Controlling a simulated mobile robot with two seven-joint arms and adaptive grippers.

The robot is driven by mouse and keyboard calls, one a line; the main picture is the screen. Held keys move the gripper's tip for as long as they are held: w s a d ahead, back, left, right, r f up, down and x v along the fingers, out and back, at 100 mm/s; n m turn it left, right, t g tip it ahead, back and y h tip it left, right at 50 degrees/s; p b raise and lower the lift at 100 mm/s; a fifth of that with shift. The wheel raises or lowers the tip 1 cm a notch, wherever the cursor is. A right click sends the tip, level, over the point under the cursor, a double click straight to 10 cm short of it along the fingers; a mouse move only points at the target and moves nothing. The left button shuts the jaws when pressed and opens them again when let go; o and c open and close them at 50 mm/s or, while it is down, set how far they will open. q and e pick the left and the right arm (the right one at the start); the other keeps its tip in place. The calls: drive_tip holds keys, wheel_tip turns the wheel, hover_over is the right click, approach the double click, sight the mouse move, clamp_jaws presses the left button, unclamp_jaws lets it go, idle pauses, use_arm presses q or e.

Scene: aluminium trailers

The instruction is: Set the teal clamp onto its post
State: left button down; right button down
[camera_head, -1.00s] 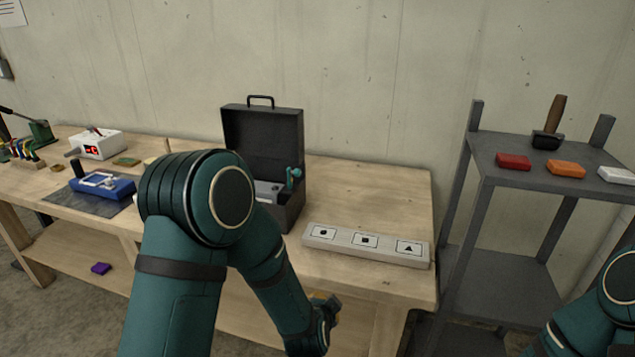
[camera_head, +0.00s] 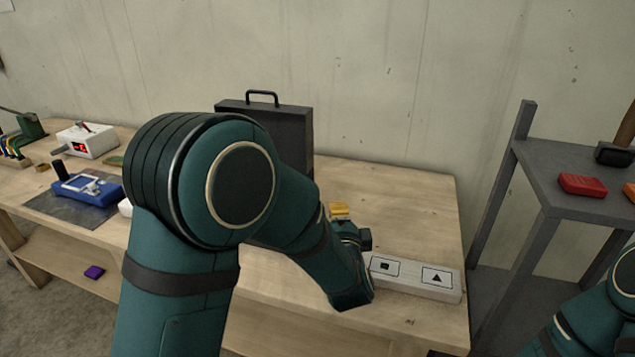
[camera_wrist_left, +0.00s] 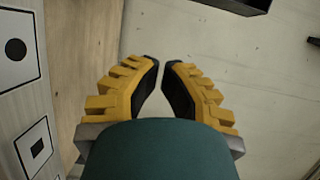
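The teal clamp does not show in either view now; my left arm covers the inside of the black case (camera_head: 300,125), where a small teal piece was visible earlier. I cannot make out a post. My left gripper (camera_head: 340,208) is above the bench, just behind the grey board. In the left wrist view its yellow fingers (camera_wrist_left: 161,65) slant toward each other with a narrow gap at the tips, and nothing is between them. My right gripper is out of view; only part of the right arm shows at the lower right.
The grey board (camera_head: 407,277) with printed symbols lies along the bench (camera_head: 400,200) front; it also shows in the left wrist view (camera_wrist_left: 48,118). A blue device (camera_head: 90,188) and a white box (camera_head: 87,140) stand left. A grey shelf (camera_head: 545,155) holds a red block (camera_head: 583,184).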

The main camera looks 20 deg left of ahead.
use_arm(q)
drive_tip(key=shift+s+r, duration=0.1)
drive_tip(key=shift+s, duration=0.1)
drive_tip(key=w+a+b, duration=0.2)
drive_tip(key=w+a, duration=0.5)
drive_tip(key=w, duration=0.2)
drive_tip(key=shift+w+f, duration=0.2)
drive_tip(key=shift+r, duration=0.1)
idle(0.5)
drive_tip(key=shift+a+r+n, duration=0.1)
drive_tip(key=shift+a+n, duration=0.1)
drive_tip(key=shift+n, duration=0.2)
drive_tip(key=shift+a+r+n+g+p, duration=0.25)
drive_tip(key=shift+r+n+g+p, duration=0.2)
drive_tip(key=shift+p, duration=0.25)
